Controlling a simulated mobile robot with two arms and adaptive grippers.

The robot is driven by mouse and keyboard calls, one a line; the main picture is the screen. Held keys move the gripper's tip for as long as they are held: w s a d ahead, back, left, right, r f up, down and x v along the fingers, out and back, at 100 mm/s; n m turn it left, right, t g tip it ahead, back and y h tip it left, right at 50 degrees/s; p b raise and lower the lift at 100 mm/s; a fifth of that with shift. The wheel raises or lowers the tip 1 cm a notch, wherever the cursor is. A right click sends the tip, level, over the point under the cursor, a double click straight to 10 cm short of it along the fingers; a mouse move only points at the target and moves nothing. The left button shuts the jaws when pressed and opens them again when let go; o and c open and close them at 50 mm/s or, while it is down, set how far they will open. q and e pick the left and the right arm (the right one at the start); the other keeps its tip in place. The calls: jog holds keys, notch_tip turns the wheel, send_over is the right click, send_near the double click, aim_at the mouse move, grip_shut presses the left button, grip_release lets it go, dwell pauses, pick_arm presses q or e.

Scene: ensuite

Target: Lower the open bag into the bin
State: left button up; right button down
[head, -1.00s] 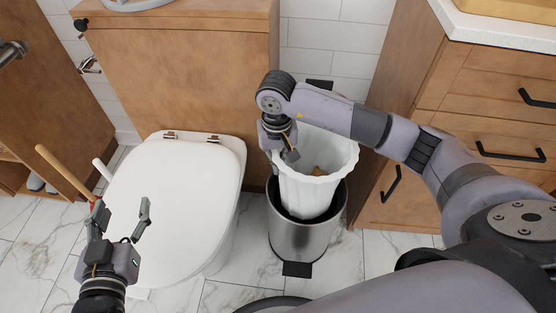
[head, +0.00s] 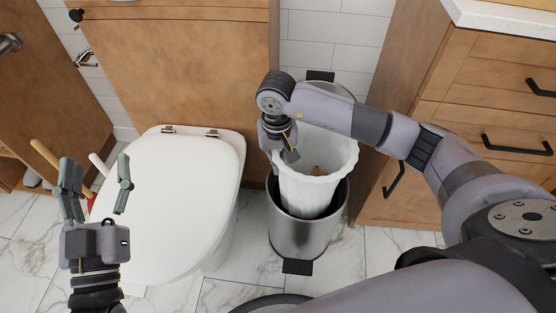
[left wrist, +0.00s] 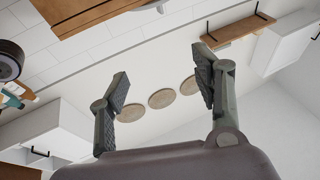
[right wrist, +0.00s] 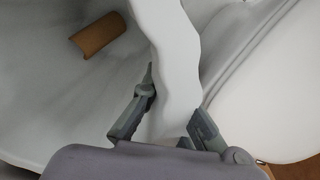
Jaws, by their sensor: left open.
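The white open bag (head: 310,192) stands partly inside the steel bin (head: 303,236), with its wavy rim well above the bin's rim. Something brown lies inside the bag, also in the right wrist view (right wrist: 98,35). My right gripper (head: 282,150) is at the bag's left rim. In the right wrist view its fingers are on both sides of the bag's wall (right wrist: 176,70), shut on it. The bag's bottom is hidden in the bin. My left gripper (head: 95,190) is open and empty, in front of the toilet's left side.
The toilet with closed white lid (head: 180,200) is left of the bin. A wooden drawer cabinet (head: 470,110) is on the right. The bin's pedal (head: 297,266) faces front. A plunger handle (head: 45,155) stands left of the toilet.

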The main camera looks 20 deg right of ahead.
pick_arm(q)
jog(key=s+r+t+h+b, duration=0.2)
jog(key=s+r+t, duration=0.3)
jog(key=r, duration=0.2)
jog(key=shift+a+r+t, duration=0.15)
jog(key=shift+r+t, duration=0.1)
jog(key=shift+t, duration=0.05)
pick_arm(e)
jog(key=shift+f, duration=1.2)
